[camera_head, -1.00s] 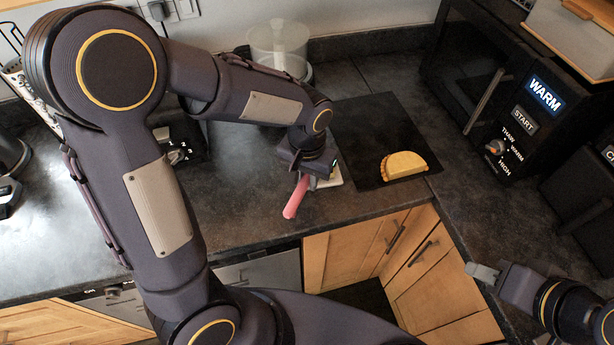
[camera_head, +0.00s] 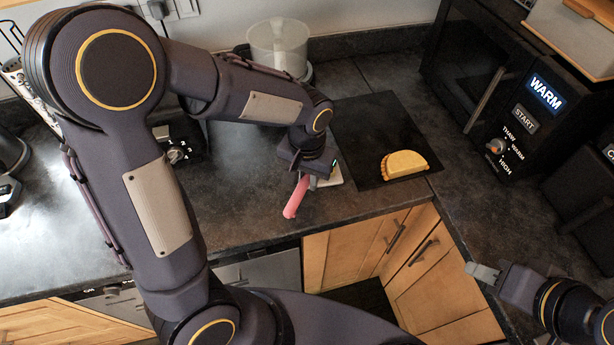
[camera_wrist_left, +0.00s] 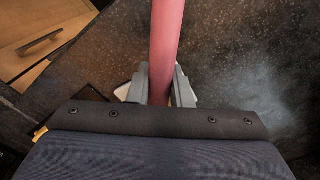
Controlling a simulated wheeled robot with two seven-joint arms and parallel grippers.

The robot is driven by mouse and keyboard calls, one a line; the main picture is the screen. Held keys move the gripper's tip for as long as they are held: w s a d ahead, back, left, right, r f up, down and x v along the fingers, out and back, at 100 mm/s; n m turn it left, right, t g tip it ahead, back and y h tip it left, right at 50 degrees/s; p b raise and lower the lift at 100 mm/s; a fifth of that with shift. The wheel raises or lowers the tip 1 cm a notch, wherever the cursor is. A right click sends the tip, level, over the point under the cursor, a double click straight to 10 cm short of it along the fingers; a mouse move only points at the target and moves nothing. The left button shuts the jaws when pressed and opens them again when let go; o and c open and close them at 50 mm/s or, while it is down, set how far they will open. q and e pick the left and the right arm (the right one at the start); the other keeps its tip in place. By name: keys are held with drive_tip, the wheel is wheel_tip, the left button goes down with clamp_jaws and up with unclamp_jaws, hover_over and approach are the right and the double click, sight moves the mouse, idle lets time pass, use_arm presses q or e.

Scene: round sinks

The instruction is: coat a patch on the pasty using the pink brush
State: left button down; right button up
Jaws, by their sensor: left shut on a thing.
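The yellow pasty (camera_head: 405,164) with a crimped orange edge lies on a black board (camera_head: 372,121) on the counter. My left gripper (camera_head: 314,180) is low over the counter, left of the board, shut on the pink brush (camera_head: 294,199). The brush handle points toward the counter's front edge; its head is hidden. In the left wrist view the pink brush (camera_wrist_left: 165,45) runs between the two grey fingers (camera_wrist_left: 160,85). A small white piece (camera_head: 331,177) shows beside the left gripper. My right gripper (camera_head: 482,273) is at the lower right, apart from everything; its fingers look close together, but their opening is unclear.
A black microwave (camera_head: 490,75) stands at the right. A clear round container (camera_head: 279,48) stands at the back. Bare counter (camera_head: 245,190) lies around the left gripper, and wooden cabinets (camera_head: 360,250) are below.

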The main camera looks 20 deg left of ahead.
sight(307, 176)
use_arm(q)
drive_tip(key=shift+r+p, duration=2.85)
drive_tip(key=shift+r, duration=0.65)
drive_tip(key=shift+f, duration=0.1)
